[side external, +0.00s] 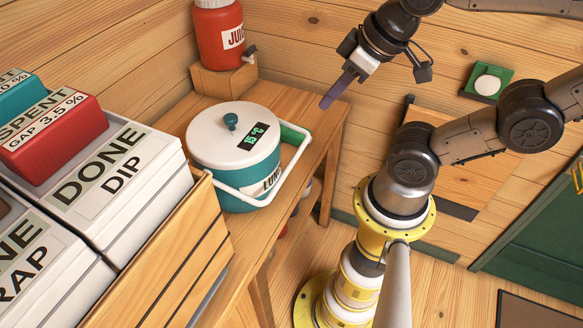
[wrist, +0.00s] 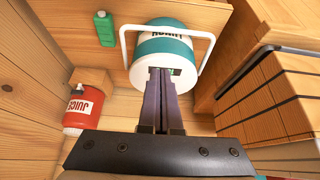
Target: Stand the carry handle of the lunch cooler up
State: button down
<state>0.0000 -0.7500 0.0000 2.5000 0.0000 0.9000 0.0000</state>
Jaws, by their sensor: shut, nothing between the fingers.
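The lunch cooler (side external: 215,178) is a teal drum with a white lid, a teal knob and a "15 °C" display, standing upright on a wooden bench. Its white carry handle (side external: 288,178) is folded down, its bar out low in front of the body on the right side. In the wrist view the cooler (wrist: 187,48) is ahead of the fingers, and the handle (wrist: 205,36) loops around its far side. My gripper (side external: 325,104) is shut and empty, in the air to the upper right of the cooler, apart from it. In the wrist view the fingertips (wrist: 159,70) overlap the lid and hide part of it.
A red juice jug (side external: 217,38) stands on a wooden block (side external: 222,82) at the back of the bench (side external: 325,120). A green object (side external: 294,131) lies beside the cooler. A wooden crate (side external: 190,262) with white "DONE" boxes (side external: 135,195) is at the left.

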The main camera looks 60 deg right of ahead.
jog(key=c, duration=1.2)
grip_release()
jog(key=shift+o, duration=1.2)
jog(key=shift+m, duration=0.6)
jog(key=shift+o, duration=1.3)
jog(key=shift+w+r+m, duration=0.3)
jog(key=shift+m, duration=0.6)
jog(key=o, duration=0.5)
jog(key=m, duration=0.1)
jog(key=w+m, duration=0.1)
jog(key=m, duration=0.1)
jog(key=w+m, duration=0.1)
jog(key=shift+d+f+m+g, duration=0.25)
jog(key=shift+d+m+g, duration=0.05)
jog(key=shift+c, duration=0.2)
jog(key=m+g, duration=0.5)
jog(key=m, duration=0.5)
send_near(306, 140)
jog(key=shift+w+a, duration=0.15)
jog(key=shift+a, duration=0.1)
jog(key=shift+d+f, duration=0.2)
jog(key=shift+f, duration=5.2)
